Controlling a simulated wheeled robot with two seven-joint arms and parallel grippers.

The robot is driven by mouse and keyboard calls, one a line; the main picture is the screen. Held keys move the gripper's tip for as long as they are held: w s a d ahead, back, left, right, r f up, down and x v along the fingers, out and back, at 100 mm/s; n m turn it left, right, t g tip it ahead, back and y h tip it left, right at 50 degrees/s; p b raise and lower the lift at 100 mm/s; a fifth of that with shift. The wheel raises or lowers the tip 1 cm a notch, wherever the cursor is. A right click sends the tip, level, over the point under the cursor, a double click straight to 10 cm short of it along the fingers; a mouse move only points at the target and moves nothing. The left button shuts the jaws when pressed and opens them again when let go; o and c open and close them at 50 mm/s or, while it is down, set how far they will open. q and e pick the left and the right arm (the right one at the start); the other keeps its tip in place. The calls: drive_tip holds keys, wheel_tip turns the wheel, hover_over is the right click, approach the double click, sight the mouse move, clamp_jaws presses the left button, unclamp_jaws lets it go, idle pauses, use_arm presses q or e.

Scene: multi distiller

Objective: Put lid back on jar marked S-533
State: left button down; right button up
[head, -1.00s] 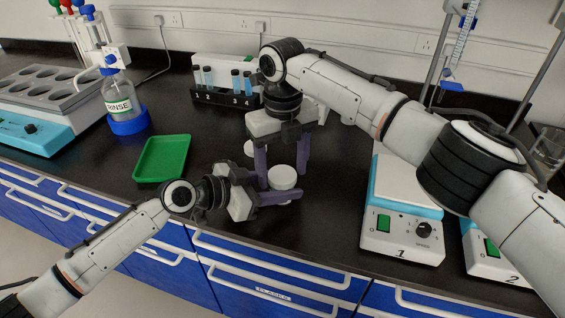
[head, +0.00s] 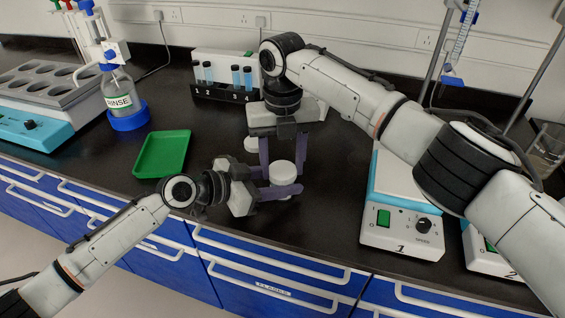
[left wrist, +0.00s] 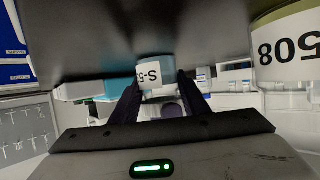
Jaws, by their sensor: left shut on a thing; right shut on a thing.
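My left gripper (head: 282,189) reaches in from the left and is shut on the jar, low over the bench. In the left wrist view the jar (left wrist: 152,76) is between the fingers, its label partly readable as "S-5". My right gripper (head: 283,166) points down from above and is shut on the lid, one finger on each side. I cannot tell whether the lid is seated on the jar.
Another white-topped jar (head: 251,143) stands just behind, close to the right gripper. A jar marked 508 (left wrist: 288,48) shows in the left wrist view. A green tray (head: 162,153) lies left, hotplate 1 (head: 402,232) stands right, and a tube rack (head: 222,93) is behind.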

drive_tip(key=o, duration=1.1)
drive_tip(key=shift+o, duration=0.2)
drive_tip(key=shift+r, duration=2.3)
drive_tip(key=shift+c, duration=0.3)
drive_tip(key=shift+r+n, duration=1.6)
drive_tip(key=shift+r, duration=0.15)
drive_tip(key=shift+f, duration=0.1)
